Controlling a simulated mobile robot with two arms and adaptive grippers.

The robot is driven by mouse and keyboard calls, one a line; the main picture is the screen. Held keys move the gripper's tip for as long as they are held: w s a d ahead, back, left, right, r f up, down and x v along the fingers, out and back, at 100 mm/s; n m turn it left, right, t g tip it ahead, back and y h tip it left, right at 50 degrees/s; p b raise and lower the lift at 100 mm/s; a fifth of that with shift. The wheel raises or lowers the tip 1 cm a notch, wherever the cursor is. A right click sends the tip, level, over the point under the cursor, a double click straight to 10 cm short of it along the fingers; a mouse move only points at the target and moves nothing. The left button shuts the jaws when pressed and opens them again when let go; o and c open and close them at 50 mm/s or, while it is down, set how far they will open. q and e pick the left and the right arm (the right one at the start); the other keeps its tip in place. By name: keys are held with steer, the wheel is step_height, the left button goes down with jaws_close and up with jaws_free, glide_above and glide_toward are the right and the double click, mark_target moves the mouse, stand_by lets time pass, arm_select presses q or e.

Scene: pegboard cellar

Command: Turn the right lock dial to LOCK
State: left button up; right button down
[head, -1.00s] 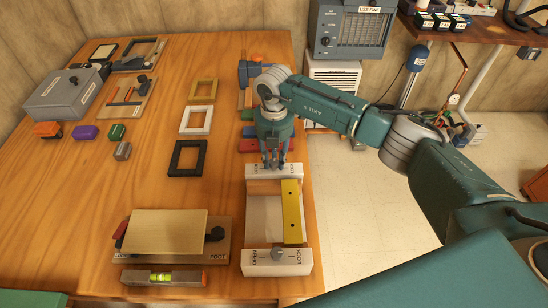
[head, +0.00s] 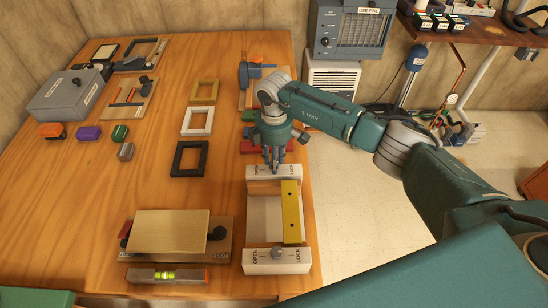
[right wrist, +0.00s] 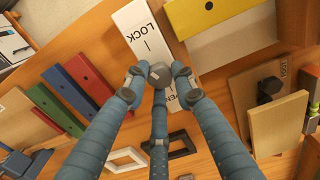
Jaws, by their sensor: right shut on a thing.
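A white fixture on the table's right side has two end blocks marked OPEN and LOCK. The near block (head: 262,268) carries a grey dial (head: 277,252) between its words. My right gripper (head: 273,167) points down at the far block (head: 259,172). In the right wrist view its three blue fingers (right wrist: 158,82) are closed around the far block's grey dial (right wrist: 158,74). LOCK reads clearly on that block (right wrist: 136,28); OPEN is partly hidden by the fingers. The dial's pointer direction cannot be told. My left gripper is not in view.
A yellow bar (head: 290,212) lies along the fixture's right side. A wooden board assembly (head: 171,230) and a level (head: 166,276) lie left of it. Empty frames (head: 188,158) and coloured blocks (head: 88,132) are further back. The table's right edge is close.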

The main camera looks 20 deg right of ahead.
steer(key=m+p, duration=0.1)
steer(key=m, duration=0.1)
steer(key=m+p, duration=0.1)
steer(key=m, duration=0.1)
steer(key=shift+w+r+m, duration=0.2)
steer(key=shift+m, duration=0.2)
stand_by(0.4)
steer(key=c, duration=1.4)
jaws_free()
steer(key=shift+s, duration=0.1)
steer(key=shift+f, duration=0.1)
step_height(320, 180, up, 12)
